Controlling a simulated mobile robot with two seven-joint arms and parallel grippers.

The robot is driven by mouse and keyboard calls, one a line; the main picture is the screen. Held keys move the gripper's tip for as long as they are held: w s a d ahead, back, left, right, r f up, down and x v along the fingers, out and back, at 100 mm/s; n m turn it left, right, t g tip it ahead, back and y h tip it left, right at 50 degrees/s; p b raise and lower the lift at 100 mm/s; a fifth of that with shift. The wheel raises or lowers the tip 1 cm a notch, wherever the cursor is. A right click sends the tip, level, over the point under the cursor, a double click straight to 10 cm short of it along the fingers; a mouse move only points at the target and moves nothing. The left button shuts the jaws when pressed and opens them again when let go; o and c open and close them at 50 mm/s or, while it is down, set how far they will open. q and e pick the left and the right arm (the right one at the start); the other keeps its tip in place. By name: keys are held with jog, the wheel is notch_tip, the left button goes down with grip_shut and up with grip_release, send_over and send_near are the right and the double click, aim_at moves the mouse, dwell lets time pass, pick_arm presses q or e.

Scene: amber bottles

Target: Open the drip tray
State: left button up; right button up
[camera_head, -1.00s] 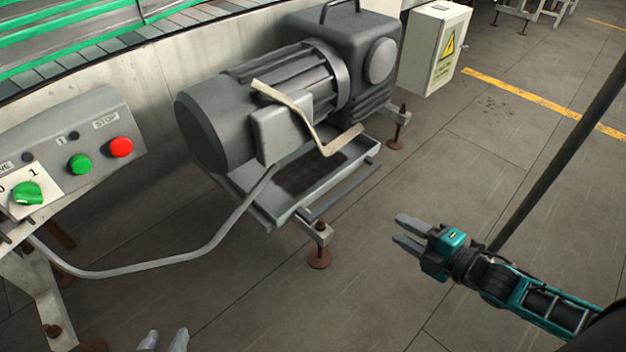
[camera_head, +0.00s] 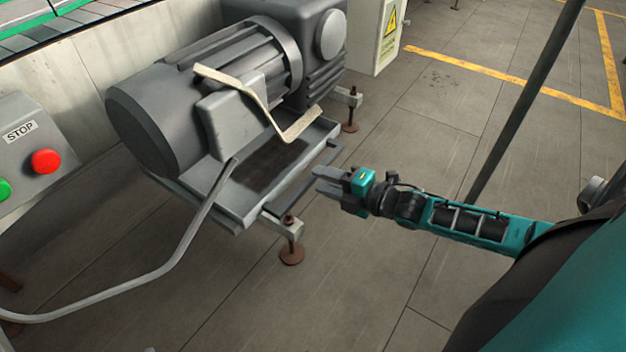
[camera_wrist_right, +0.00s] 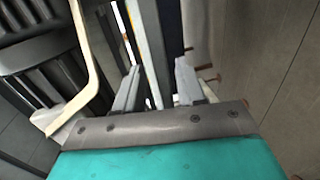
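The drip tray (camera_head: 248,207) is a shallow grey metal tray with a dark stain, under the motor unit (camera_head: 235,85). A grey handle bar (camera_head: 300,183) runs along its front side. My right gripper (camera_head: 317,180) is at this bar, its fingers pointing left towards the tray. In the right wrist view the right gripper (camera_wrist_right: 157,82) is open, with long grey bars showing between its two fingers. Whether a finger touches the bar cannot be told. Only a tiny tip of my left gripper (camera_head: 150,350) shows at the bottom edge; its state is hidden.
A bent cream lever (camera_head: 262,103) stands out above the tray. Rusty feet (camera_head: 291,252) carry the frame. A control box with a red stop button (camera_head: 45,161) and a grey conduit (camera_head: 165,265) are at left. The floor in front of the tray is clear.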

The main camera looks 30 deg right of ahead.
jog(key=shift+b+x, duration=0.35)
jog(key=shift+x, duration=1.5)
grip_shut()
jog(key=shift+s, duration=0.1)
